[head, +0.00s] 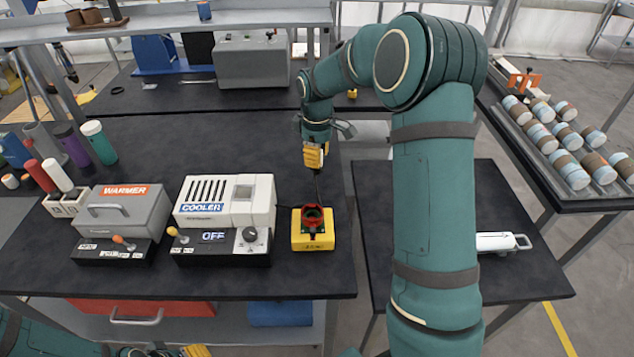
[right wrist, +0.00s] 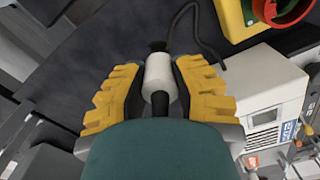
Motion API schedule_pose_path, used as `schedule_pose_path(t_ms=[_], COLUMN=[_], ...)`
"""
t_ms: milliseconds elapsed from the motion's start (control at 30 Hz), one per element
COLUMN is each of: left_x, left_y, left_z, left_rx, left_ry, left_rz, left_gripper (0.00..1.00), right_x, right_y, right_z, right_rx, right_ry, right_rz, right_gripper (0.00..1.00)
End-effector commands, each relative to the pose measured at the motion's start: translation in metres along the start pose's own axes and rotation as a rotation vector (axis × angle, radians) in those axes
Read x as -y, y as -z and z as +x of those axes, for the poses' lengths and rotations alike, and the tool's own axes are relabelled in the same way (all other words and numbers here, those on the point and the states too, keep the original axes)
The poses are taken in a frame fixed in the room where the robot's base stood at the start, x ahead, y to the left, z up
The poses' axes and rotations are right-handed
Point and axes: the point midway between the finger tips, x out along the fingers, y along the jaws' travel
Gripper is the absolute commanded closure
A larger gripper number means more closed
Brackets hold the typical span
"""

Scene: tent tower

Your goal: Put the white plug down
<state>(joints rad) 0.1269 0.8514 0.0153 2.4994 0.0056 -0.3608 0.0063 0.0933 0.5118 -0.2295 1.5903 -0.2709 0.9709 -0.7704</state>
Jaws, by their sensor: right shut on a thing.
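The white plug (right wrist: 158,72) is between the yellow fingers of my right gripper (right wrist: 160,88) in the right wrist view, with a dark cable (right wrist: 207,38) near its end. In the head view my right gripper (head: 315,156) points down above the back of the yellow box (head: 300,241) with the red ring (head: 313,214). There the plug is mostly hidden by the fingers, and a dark cable hangs below them. My left gripper (head: 190,351) shows only partly at the bottom edge, too cut off to tell its opening.
The white cooler unit (head: 255,212) and grey warmer unit (head: 150,212) stand left of the yellow box on the dark table (head: 230,150). Colored cylinders stand at the left. The tabletop behind the units is mostly clear.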

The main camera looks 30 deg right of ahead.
Motion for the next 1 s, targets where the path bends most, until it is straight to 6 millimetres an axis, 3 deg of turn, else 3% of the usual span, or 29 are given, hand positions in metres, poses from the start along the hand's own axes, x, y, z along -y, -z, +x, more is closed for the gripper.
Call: schedule_pose_path(t_ms=[500, 933, 967, 1000], left_x=[0.004, 0.004, 0.004, 0.004], left_y=[-0.004, -0.005, -0.005, -0.005], left_z=[0.010, 0.012, 0.011, 0.011], left_rx=[0.009, 0.011, 0.011, 0.011], left_ry=[-0.001, -0.001, -0.001, -0.001], left_rz=[0.003, 0.003, 0.003, 0.003], left_gripper=[0.54, 0.54, 0.54, 0.54], right_x=[0.000, 0.000, 0.000, 0.000], right_y=[0.000, 0.000, 0.000, 0.000], right_z=[0.068, 0.074, 0.073, 0.073], right_rx=[0.001, 0.000, 0.000, 0.000], right_ry=[0.000, -0.001, -0.001, -0.001], right_rz=[-0.001, -0.001, -0.001, -0.001], right_gripper=[1.00, 1.00, 0.62, 0.48])
